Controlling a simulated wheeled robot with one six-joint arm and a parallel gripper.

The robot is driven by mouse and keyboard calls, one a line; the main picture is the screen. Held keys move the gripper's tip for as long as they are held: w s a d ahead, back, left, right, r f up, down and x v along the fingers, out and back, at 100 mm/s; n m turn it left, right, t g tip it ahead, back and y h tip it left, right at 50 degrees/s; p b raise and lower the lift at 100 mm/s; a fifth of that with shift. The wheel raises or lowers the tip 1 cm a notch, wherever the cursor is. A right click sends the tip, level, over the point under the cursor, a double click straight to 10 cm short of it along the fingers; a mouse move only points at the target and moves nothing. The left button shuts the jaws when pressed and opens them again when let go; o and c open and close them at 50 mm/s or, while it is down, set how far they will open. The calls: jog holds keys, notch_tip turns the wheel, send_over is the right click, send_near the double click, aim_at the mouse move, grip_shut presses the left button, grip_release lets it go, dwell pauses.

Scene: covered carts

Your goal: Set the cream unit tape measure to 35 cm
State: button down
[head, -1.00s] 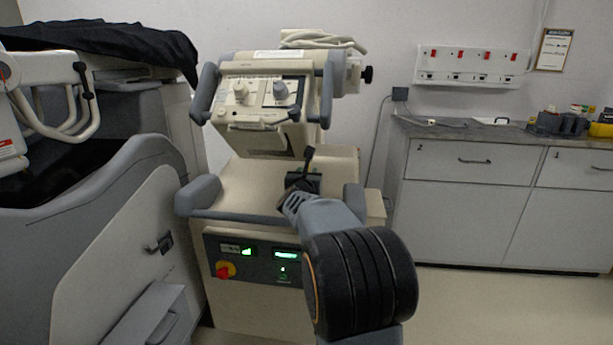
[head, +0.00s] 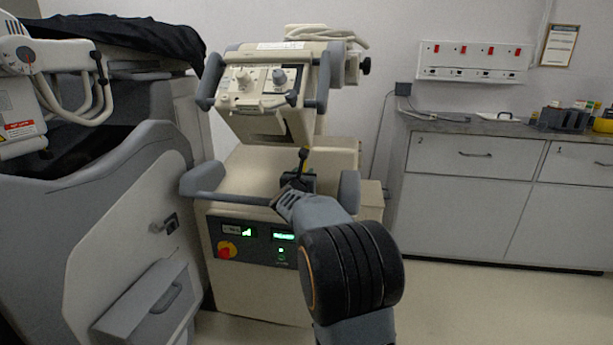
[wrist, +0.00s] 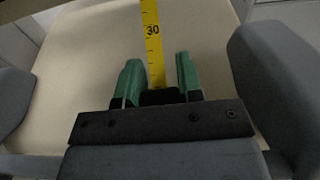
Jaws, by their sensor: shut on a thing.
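The cream unit (head: 270,178) stands in the middle of the head view, with grey handles and a tilted control head. Its yellow tape (wrist: 152,45) runs down between my gripper's green fingers (wrist: 158,66) in the wrist view. The number 30 is readable above the fingers, and a dark end piece (wrist: 160,97) sits low between them. My gripper (head: 297,182) is shut on this tape end in front of the unit. A short bit of yellow shows above it in the head view. The tape's reading at the housing is out of the wrist view.
A grey machine (head: 120,205) under a black cover (head: 125,35) stands close on the left. White cabinets (head: 470,160) with a worktop stand at the right. Floor (head: 460,295) is clear at the lower right. The unit's grey handles (wrist: 270,85) flank my gripper.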

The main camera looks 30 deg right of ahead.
jog(key=shift+d+f, duration=0.1)
jog(key=c, duration=1)
grip_release()
jog(key=shift+o, duration=1.2)
jog(key=shift+a, duration=0.2)
jog(key=p+v, duration=0.1)
jog(key=v, duration=1.2)
jog(key=shift+s+a, duration=0.3)
